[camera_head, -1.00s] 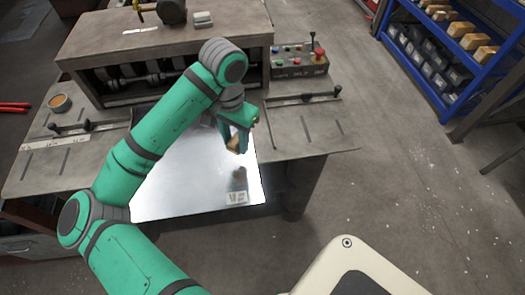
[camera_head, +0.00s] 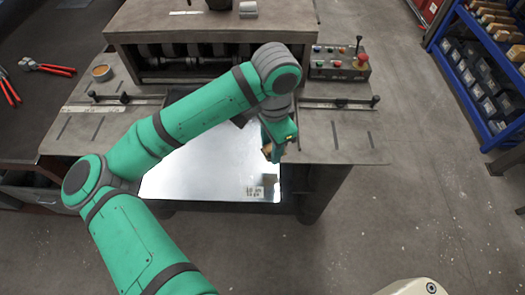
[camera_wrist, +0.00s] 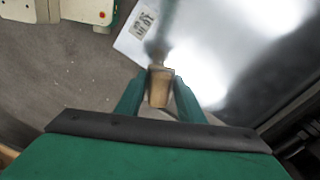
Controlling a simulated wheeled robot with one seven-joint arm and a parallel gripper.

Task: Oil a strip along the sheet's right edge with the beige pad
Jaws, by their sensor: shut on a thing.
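The shiny metal sheet (camera_head: 205,170) lies flat at the front of the machine, with a small printed label near its front right corner. My gripper (camera_head: 272,150) is at the sheet's right edge. It is shut on the beige pad (camera_head: 266,149), which also shows between the fingers in the wrist view (camera_wrist: 159,88). In the wrist view the sheet (camera_wrist: 215,60) fills the upper right and the label (camera_wrist: 143,20) lies beyond the pad. I cannot tell whether the pad touches the sheet. My arm hides the sheet's back left part.
A control box (camera_head: 338,63) with buttons stands right of the machine. Red-handled pliers (camera_head: 47,67) lie at far left. A blue shelf rack (camera_head: 475,75) stands at the right. The floor right of the table is clear.

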